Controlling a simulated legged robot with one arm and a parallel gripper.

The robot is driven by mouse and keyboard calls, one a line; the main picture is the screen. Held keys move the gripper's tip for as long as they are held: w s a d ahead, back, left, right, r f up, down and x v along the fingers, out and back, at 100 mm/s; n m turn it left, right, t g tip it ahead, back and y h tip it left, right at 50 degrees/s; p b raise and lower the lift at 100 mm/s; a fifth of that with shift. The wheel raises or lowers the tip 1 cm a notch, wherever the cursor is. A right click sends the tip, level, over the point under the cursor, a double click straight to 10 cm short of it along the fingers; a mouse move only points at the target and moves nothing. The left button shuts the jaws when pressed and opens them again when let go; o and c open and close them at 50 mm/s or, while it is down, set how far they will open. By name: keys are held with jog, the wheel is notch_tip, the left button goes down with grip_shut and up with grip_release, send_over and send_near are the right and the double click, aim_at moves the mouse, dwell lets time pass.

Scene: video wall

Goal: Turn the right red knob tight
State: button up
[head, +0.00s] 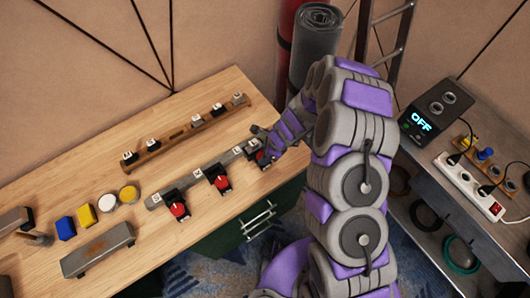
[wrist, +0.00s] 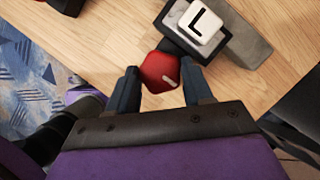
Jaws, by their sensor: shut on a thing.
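The right red knob (wrist: 158,75) sits below a white tile marked L (wrist: 200,22) in the wrist view. It has a white mark toward its lower right. My gripper (wrist: 160,70) has its two dark fingers on either side of the knob and is shut on it. In the head view the right red knob (head: 262,157) is mostly hidden by my gripper (head: 264,147) at the right end of a grey bar (head: 206,173). The middle red knob (head: 222,183) and the left red knob (head: 179,209) stand along the same bar, clear of my gripper.
A wooden rail (head: 180,136) with several lettered tiles lies behind the bar on the wooden table (head: 90,162). Blue, yellow and white pieces and a grey block (head: 97,250) are at left. A shelf at right holds a power strip (head: 468,185) and a box reading OFF (head: 422,122).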

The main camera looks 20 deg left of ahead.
jog(key=shift+m+t, duration=0.5)
jog(key=shift+m, duration=0.7)
jog(key=shift+r, duration=0.1)
jog(key=o, duration=0.6)
jog(key=shift+o, duration=0.6)
jog(key=shift+a, duration=0.2)
jog(key=p+v, duration=0.2)
jog(key=v, duration=1.5)
jog(key=shift+p, duration=0.3)
jog(key=shift+r, duration=0.1)
